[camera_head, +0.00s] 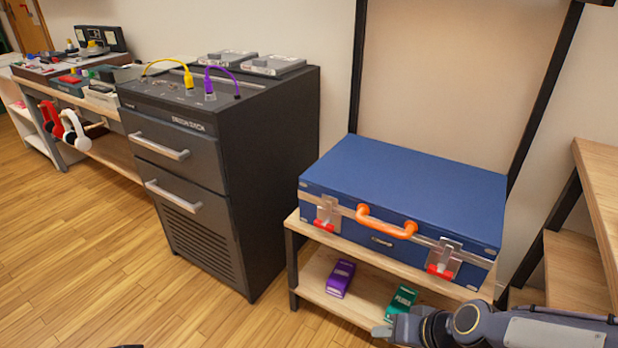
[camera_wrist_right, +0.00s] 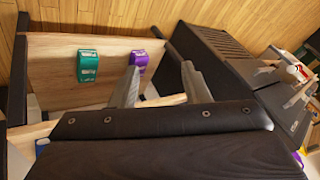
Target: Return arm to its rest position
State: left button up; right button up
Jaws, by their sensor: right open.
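My right arm (camera_head: 540,332) reaches in from the lower right corner in the head view. Its gripper (camera_head: 384,331) is at the bottom edge, in front of the low shelf under the blue case, and is partly cut off. In the right wrist view the two fingers of the right gripper (camera_wrist_right: 160,75) stand apart with nothing between them. Beyond them lie a green pedal (camera_wrist_right: 90,66) and a purple pedal (camera_wrist_right: 138,66) on the wooden shelf. My left gripper does not show clearly in either view.
A closed blue case (camera_head: 410,185) with an orange handle lies on the stand's upper board. The purple pedal (camera_head: 341,278) and green pedal (camera_head: 402,301) sit below. A dark drawer cabinet (camera_head: 275,170) stands left, a wooden shelf unit (camera_head: 590,265) right. The wooden floor (camera_head: 110,270) is clear.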

jog(key=s+d+r, duration=0.4)
jog(key=s+r, duration=0.5)
jog(key=s, duration=0.2)
notch_tip(320, 180, up, 30)
jog(key=p, duration=3)
jog(key=shift+s+d+h, duration=0.15)
jog(key=shift+d+h, duration=0.05)
jog(key=shift+h, duration=0.2)
